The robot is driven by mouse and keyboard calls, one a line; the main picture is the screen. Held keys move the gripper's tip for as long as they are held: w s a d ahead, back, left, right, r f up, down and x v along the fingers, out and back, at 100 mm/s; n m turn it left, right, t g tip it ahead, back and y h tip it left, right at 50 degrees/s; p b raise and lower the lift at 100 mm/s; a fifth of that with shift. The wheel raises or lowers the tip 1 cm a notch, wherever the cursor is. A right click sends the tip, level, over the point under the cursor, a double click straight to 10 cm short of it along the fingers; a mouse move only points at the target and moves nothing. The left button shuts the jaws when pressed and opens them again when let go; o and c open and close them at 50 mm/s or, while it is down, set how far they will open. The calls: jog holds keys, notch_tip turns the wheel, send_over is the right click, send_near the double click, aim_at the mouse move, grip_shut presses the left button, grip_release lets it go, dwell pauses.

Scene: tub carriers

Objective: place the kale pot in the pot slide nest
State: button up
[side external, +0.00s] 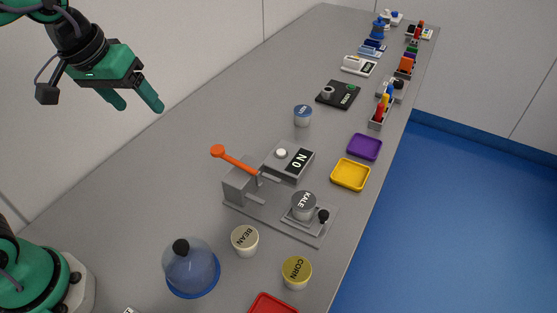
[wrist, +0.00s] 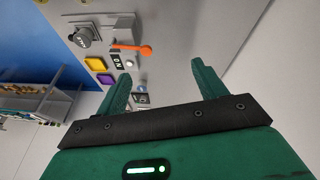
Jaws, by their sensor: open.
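The kale pot (side external: 303,206) is a grey tub with a dark grey lid lettered KALE. It stands upright on the plate of the grey pot slide (side external: 280,225), beside a black knob (side external: 323,216). It looks seated in the nest, but its base is partly hidden. The pot also shows small in the wrist view (wrist: 80,37). An orange lever (side external: 235,160) rises from the slide's block. My gripper (side external: 138,103) is open and empty, high above the table at the upper left, well away from the pot. Its two green fingers are spread in the wrist view (wrist: 160,70).
A bean pot (side external: 245,240), a corn pot (side external: 297,272) and a blue dome with black knob (side external: 191,268) stand in front. The left tabletop is clear.

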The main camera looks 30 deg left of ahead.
jog(key=s+a+f+m+t, duration=0.1)
jog(key=s+a+f+m, duration=0.1)
jog(key=s+a, duration=0.3)
jog(key=s+f, duration=0.1)
jog(key=s, duration=0.2)
jog(key=shift+a+t+y, duration=0.25)
jog(key=shift+t+y, duration=0.05)
